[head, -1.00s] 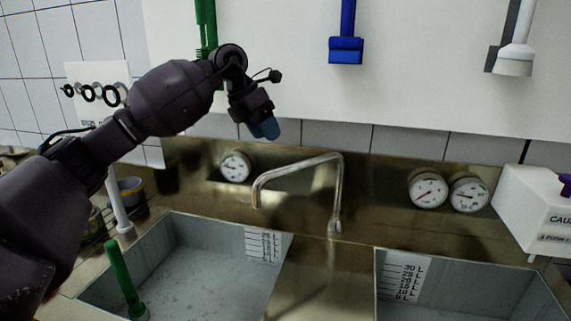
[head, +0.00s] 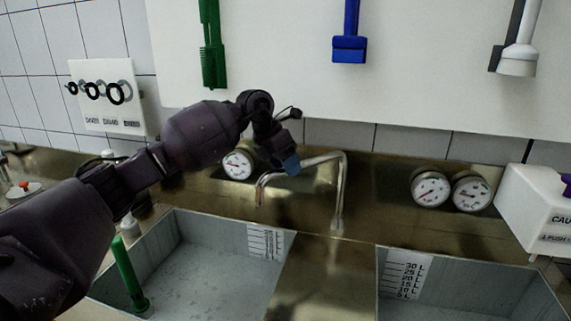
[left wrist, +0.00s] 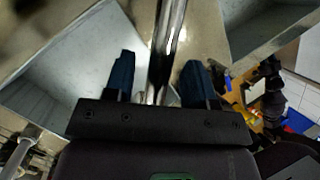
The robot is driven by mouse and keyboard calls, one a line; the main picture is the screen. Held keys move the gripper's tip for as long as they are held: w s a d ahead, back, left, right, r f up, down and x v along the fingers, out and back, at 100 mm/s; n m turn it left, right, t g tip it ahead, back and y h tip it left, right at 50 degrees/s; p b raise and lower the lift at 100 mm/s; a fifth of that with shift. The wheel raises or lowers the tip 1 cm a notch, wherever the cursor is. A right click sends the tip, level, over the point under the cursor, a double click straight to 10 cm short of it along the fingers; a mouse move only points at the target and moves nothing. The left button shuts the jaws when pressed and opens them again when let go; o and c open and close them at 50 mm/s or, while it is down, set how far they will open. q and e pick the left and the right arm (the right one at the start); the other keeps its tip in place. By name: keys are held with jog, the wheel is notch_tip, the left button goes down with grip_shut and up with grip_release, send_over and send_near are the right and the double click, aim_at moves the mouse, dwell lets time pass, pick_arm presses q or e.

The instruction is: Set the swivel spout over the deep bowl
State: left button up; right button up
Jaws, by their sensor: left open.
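The swivel spout (head: 312,162) is a bent chrome pipe rising between two sunken basins. Its arm points left, and its downturned tip hangs near the back right of the left basin (head: 215,275). The right basin (head: 455,285) has a litre scale on its back wall. I cannot tell which basin is the deep bowl. My left gripper (head: 290,166) is at the spout's horizontal arm. In the left wrist view, the open blue fingers (left wrist: 158,82) stand either side of the spout pipe (left wrist: 168,45); contact is unclear. My right gripper is out of view.
A green standpipe (head: 127,272) stands in the left basin. Round gauges (head: 238,165) (head: 430,187) sit on the brass back panel. A white box (head: 540,215) is at the right. Green (head: 211,50) and blue (head: 349,40) brushes hang above.

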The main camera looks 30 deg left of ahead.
pick_arm(q)
jog(key=shift+c, duration=0.2)
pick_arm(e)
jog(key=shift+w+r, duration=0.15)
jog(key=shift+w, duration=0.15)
pick_arm(q)
jog(key=c, duration=0.7)
grip_shut()
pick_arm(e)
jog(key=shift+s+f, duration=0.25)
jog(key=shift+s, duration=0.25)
pick_arm(q)
jog(key=shift+d, duration=0.15)
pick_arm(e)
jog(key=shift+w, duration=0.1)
